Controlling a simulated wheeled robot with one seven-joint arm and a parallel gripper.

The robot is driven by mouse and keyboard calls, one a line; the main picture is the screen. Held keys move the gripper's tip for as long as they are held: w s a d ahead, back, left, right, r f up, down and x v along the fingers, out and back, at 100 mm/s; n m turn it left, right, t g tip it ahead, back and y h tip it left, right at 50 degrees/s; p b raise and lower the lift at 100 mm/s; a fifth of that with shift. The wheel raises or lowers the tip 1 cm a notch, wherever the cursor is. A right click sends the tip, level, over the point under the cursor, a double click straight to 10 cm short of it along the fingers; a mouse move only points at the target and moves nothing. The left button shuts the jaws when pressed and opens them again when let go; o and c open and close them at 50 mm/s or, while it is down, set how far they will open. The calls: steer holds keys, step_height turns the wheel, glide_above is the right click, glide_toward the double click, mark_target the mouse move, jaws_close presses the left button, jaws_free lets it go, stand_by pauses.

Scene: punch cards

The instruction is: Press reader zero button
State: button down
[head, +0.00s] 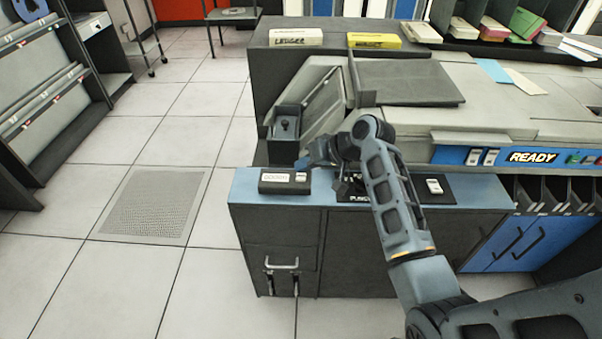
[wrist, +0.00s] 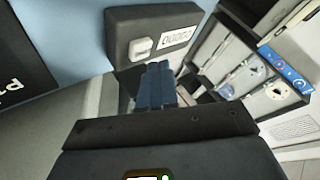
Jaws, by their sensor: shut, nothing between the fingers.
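The reader counter is a small dark box (head: 285,187) on the blue counter top, with a white number display (head: 275,178) and a small white button (head: 301,177) at its right. In the wrist view the button (wrist: 140,48) sits left of the display (wrist: 177,39), whose digits look like zeros. My gripper (head: 306,160) is over the box's far right edge in the head view. In the wrist view its blue fingers (wrist: 158,66) are shut and empty, with their tips just below and right of the button. I cannot tell whether they touch the box.
A black panel (head: 455,192) with a white switch (head: 434,186) lies right of my arm. A grey machine with a dark hopper (head: 286,124) stands behind the box. A READY panel (head: 532,157) is at the right. Open tiled floor (head: 180,260) lies left of the cabinet.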

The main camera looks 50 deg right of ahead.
mark_target(305, 176)
steer(key=shift+r, duration=0.1)
step_height(305, 176, up, 5)
steer(key=p, duration=0.5)
stand_by(0.9)
